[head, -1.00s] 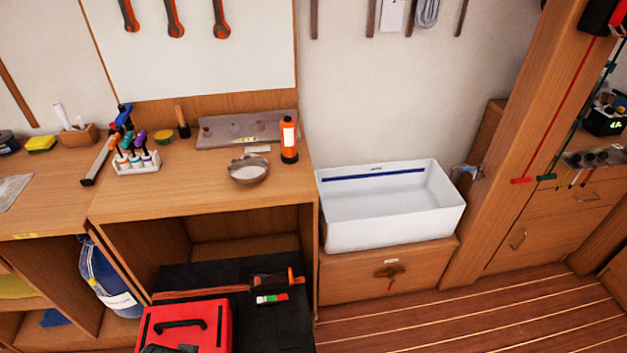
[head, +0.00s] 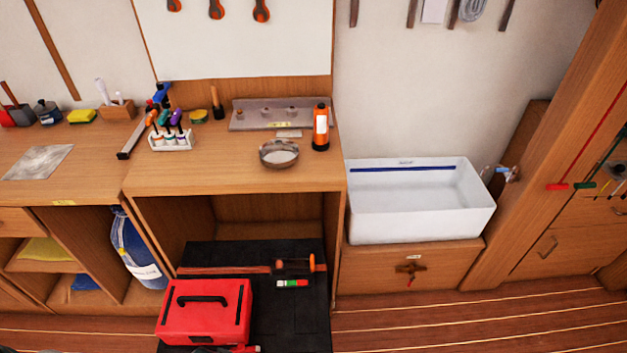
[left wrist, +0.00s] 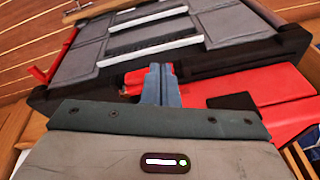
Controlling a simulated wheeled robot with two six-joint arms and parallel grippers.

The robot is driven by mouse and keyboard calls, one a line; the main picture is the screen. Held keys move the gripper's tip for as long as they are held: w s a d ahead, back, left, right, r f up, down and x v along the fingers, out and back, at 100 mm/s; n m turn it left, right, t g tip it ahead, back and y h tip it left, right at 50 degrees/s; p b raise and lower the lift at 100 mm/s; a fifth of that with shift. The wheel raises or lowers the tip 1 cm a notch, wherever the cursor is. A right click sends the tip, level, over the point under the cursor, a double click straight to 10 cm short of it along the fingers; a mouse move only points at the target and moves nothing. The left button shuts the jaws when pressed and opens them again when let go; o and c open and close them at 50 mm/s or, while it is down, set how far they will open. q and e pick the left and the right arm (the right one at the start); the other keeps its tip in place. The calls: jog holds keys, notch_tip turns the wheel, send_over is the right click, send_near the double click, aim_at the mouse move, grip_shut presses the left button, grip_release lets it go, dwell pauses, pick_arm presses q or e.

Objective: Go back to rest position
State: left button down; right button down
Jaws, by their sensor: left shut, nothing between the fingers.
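My left gripper (left wrist: 160,85) shows in the left wrist view with its two blue-grey fingers together and nothing between them. Beyond the fingers are red surfaces and a dark ribbed body with pale strips. I cannot tell for sure whether these are mine. Neither gripper can be made out clearly in the head view. My right gripper is not in view.
The wooden workbench (head: 225,182) holds a metal bowl (head: 279,153) and an orange bottle (head: 320,127). A white basin (head: 420,215) stands right. Floor (head: 450,325) is clear lower right.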

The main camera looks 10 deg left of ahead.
pick_arm(q)
jog(key=s+a+f, duration=0.1)
jog(key=s+f, duration=0.2)
jog(key=f, duration=0.5)
jog(key=s+f, duration=0.4)
jog(key=f, duration=0.4)
jog(key=s+f+g, duration=0.1)
jog(key=s+f, duration=0.9)
jog(key=s, duration=0.3)
jog(key=shift+a+f+g, duration=0.3)
jog(key=shift+a+f, duration=0.05)
jog(key=shift+a, duration=0.1)
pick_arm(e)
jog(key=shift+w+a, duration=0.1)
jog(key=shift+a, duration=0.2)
pick_arm(q)
jog(key=shift+s, duration=0.1)
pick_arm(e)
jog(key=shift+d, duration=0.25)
